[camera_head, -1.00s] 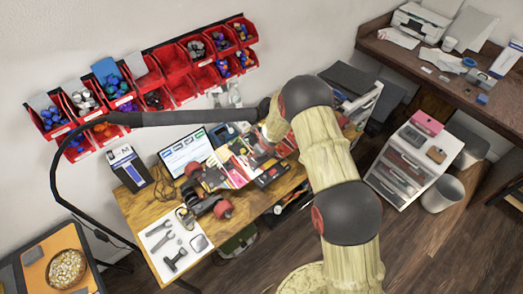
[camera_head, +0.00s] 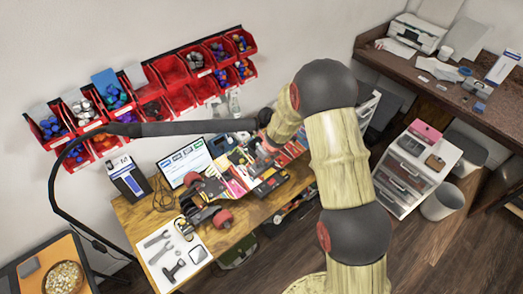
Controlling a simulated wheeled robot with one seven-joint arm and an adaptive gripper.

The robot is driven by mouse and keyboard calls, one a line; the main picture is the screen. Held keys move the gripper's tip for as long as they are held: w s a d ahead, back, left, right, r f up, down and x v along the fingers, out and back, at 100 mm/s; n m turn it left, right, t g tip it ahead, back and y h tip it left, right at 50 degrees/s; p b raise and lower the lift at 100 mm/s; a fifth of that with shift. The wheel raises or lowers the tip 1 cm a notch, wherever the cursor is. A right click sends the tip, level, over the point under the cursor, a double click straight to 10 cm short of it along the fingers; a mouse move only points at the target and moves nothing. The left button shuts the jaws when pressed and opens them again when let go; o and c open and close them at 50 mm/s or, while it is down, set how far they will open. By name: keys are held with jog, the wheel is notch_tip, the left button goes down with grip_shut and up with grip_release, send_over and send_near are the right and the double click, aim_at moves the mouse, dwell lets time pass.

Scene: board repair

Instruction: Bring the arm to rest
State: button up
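My arm rises from the bottom right of the head view in pale links with dark joints. Its lower dark joint (camera_head: 355,235) stands in front of the floor. Its upper dark joint (camera_head: 325,85) is at the middle right, and a pale link (camera_head: 285,120) bends from there down and left over the workbench (camera_head: 140,222). The arm is bent, not straight. My gripper cannot be made out past that link. Its fingers and anything in them are hidden.
A black lamp arm (camera_head: 180,129) reaches across the bench close to my arm's far end. A laptop (camera_head: 185,160), a red-wheeled vehicle (camera_head: 205,195) and a tool mat (camera_head: 150,242) lie on the bench. Red bins (camera_head: 170,70) hang behind. A drawer unit (camera_head: 405,175) stands right.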

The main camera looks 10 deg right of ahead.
jog(key=s+d+r+m+h+b, duration=0.25)
jog(key=s+d+r+m, duration=0.4)
jog(key=m, duration=0.65)
jog(key=s+d+r+m+h+b, duration=0.1)
jog(key=s+d+r+m+h, duration=0.25)
jog(key=d+m, duration=0.8)
jog(key=s+a+r+m+y+b, duration=0.1)
jog(key=s+a+m+b, duration=0.1)
jog(key=s+m+b, duration=0.4)
jog(key=s+a+r+m+y+b, duration=0.2)
jog(key=s+m+b, duration=0.4)
jog(key=s, duration=0.7)
jog(key=s+a+r+m+t+y+b, duration=0.1)
jog(key=s+a+r+m+b, duration=0.1)
jog(key=s+m+b, duration=0.5)
jog(key=shift+s+a+r+b, duration=0.25)
jog(key=shift+s+b, duration=0.35)
jog(key=shift+s, duration=0.65)
